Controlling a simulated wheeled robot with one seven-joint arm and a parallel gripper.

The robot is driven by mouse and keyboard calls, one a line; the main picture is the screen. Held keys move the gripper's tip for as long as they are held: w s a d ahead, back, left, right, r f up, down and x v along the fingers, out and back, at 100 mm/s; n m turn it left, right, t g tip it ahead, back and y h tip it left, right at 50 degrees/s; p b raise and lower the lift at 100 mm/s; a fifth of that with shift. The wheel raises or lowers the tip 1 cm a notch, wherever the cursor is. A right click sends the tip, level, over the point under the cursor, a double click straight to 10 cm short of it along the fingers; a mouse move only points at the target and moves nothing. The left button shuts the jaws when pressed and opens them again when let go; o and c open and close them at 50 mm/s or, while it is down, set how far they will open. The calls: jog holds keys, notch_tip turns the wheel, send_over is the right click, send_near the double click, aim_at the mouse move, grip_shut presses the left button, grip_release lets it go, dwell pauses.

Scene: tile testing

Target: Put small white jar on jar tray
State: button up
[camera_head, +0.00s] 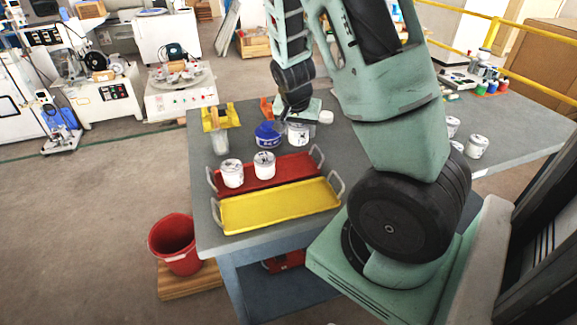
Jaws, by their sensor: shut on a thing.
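My gripper (297,120) is over the back part of the grey table, pointing down. It is shut on a small white jar (299,135), whose upper part is partly hidden by the gripper. I cannot tell whether this jar touches the table. A red tray (290,170) with metal handles lies in front and to the left of the held jar. Two white jars, the left one (232,173) and the right one (264,165), stand upright in its left half. The red tray's right half is bare.
A yellow tray (280,206) lies empty in front of the red one. A blue container (267,134) stands close left of the held jar. A yellow holder (220,117) is at the back left. More white jars (477,147) stand at right, beyond my arm.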

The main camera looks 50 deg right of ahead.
aim_at(299, 162)
notch_tip(299, 162, down, 9)
jog(key=shift+f, duration=0.2)
dwell(0.3)
jog(key=shift+f, duration=0.15)
jog(key=o, duration=0.9)
jog(key=shift+c, duration=0.2)
